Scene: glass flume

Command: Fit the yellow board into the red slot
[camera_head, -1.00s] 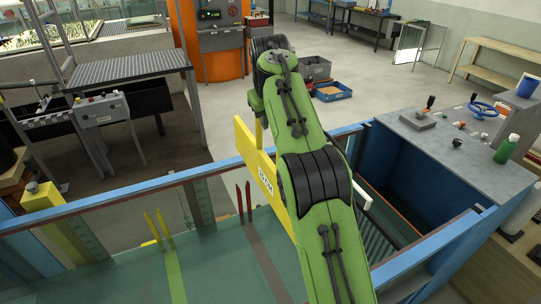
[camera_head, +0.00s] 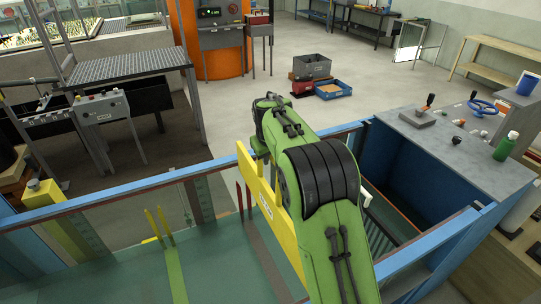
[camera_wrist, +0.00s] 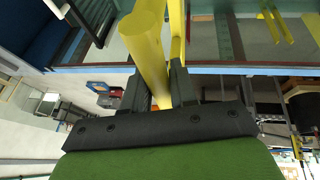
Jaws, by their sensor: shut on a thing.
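My gripper (camera_wrist: 160,72) is shut on the board's yellow bar (camera_wrist: 148,45) in the wrist view; the head view hides the fingers. The posts stand just left of the board in the picture. I cannot tell whether the board touches them.
A second slot with yellow posts (camera_head: 158,226) and a green stripe lies to the left. A grey control desk (camera_head: 450,140) with a green bottle (camera_head: 506,146) stands right. Open floor lies beyond.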

